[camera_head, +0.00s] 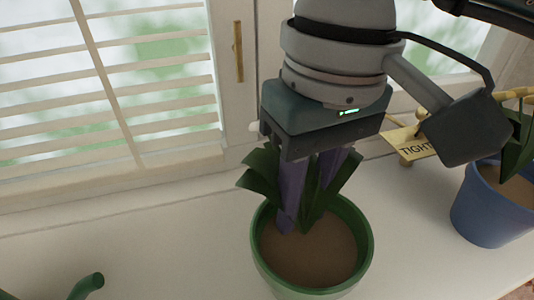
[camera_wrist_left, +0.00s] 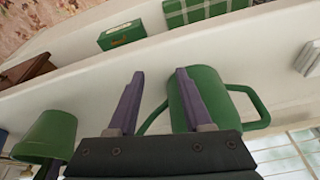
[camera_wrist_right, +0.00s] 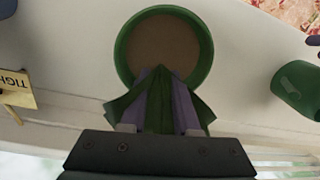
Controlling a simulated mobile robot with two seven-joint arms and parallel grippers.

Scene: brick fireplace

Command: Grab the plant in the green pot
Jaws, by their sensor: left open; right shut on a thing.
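The plant (camera_head: 264,172) has broad dark green leaves and stands in a green pot (camera_head: 362,262) filled with brown soil. The pot rests on the white sill. My right gripper (camera_head: 305,205) points down over the pot, its purple fingers shut on the plant's leaves just above the soil. In the right wrist view the leaves (camera_wrist_right: 160,115) show between and around the fingers, with the green pot (camera_wrist_right: 205,60) beyond. My left gripper (camera_wrist_left: 155,85) is open and empty in the left wrist view, with a green watering can (camera_wrist_left: 205,90) beyond its fingers. The left gripper is outside the head view.
A blue pot (camera_head: 490,212) with a plant stands to the right, beside a yellow sign (camera_head: 415,147) reading "TIGHT". The watering can's spout (camera_head: 88,285) shows at lower left. A shuttered window (camera_head: 110,90) stands behind the sill.

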